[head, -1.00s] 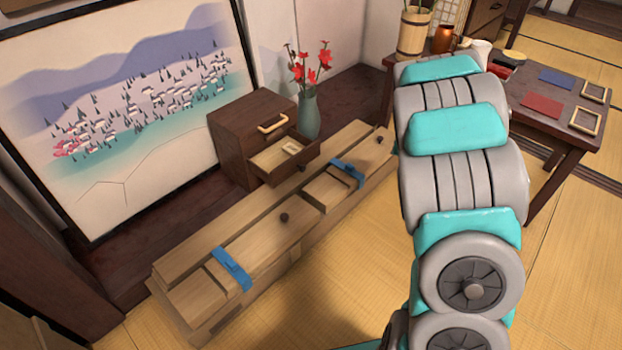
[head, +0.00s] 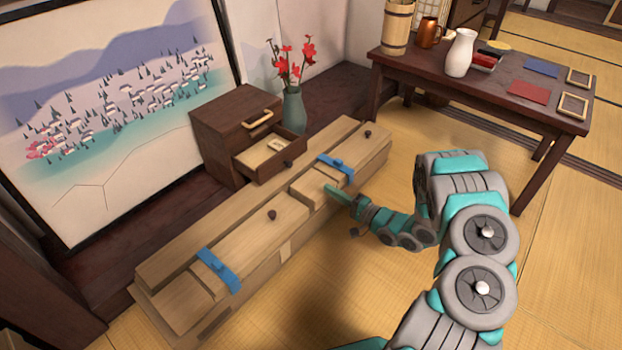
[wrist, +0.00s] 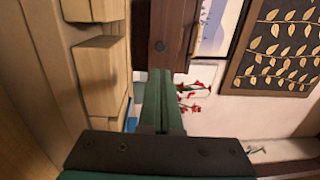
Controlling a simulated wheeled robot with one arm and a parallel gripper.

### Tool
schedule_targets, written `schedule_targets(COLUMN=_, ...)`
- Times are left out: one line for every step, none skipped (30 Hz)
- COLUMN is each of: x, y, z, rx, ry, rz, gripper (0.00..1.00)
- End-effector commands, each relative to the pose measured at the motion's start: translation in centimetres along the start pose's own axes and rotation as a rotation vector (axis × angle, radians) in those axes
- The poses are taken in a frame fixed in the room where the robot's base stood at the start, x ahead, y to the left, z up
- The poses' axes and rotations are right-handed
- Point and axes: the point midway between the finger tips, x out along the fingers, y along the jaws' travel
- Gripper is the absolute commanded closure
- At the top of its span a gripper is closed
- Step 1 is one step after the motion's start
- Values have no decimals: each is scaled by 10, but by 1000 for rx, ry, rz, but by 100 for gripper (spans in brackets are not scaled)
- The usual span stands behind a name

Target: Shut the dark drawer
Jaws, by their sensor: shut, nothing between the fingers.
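The dark drawer (head: 272,171) stands open in the lower part of the dark wooden cabinet (head: 222,142). Its front has a small round knob, and a pale item lies inside it. In the wrist view the drawer front (wrist: 174,22) with its knob is beyond the fingertips. My gripper (head: 336,196) is shut and empty, over the front side of the long wooden box, to the right of and nearer than the drawer. Its closed fingers also show in the wrist view (wrist: 160,80), pointing toward the drawer front. I see a gap between them in the head view.
The long low wooden box (head: 265,225) with blue straps (head: 218,270) lies between my arm and the cabinet. A vase of red flowers (head: 294,110) stands right beside the cabinet. A dark table (head: 500,98) is at the right. Tatami is clear in front.

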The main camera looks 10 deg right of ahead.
Motion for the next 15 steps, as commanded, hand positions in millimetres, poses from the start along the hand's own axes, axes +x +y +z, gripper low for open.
schedule_targets(x=5, y=0, z=1, rx=0, ry=-3, rz=-1, gripper=100)
schedule_targets(x=8, y=0, z=1, rx=-1, ry=-3, rz=-1, gripper=100)
schedule_targets(x=14, y=0, z=1, rx=-2, ry=-4, rz=-1, gripper=100)
schedule_targets(x=18, y=0, z=2, rx=-3, ry=-4, rz=0, gripper=100)
schedule_targets(x=23, y=0, z=2, rx=-3, ry=-5, rz=0, gripper=100)
schedule_targets(x=31, y=0, z=2, rx=-3, ry=-5, rz=0, gripper=100)
schedule_targets(x=37, y=0, z=2, rx=-3, ry=-6, rz=0, gripper=100)
schedule_targets(x=43, y=0, z=2, rx=-3, ry=-5, rz=0, gripper=100)
schedule_targets(x=50, y=1, z=2, rx=-3, ry=-4, rz=1, gripper=100)
schedule_targets(x=56, y=1, z=2, rx=-4, ry=-5, rz=2, gripper=100)
schedule_targets(x=62, y=1, z=1, rx=-4, ry=-3, rz=3, gripper=100)
schedule_targets(x=70, y=2, z=2, rx=-3, ry=-4, rz=4, gripper=100)
schedule_targets(x=76, y=2, z=2, rx=-3, ry=-3, rz=4, gripper=100)
schedule_targets(x=82, y=2, z=1, rx=-4, ry=-3, rz=4, gripper=100)
schedule_targets(x=89, y=2, z=2, rx=-4, ry=-3, rz=3, gripper=100)
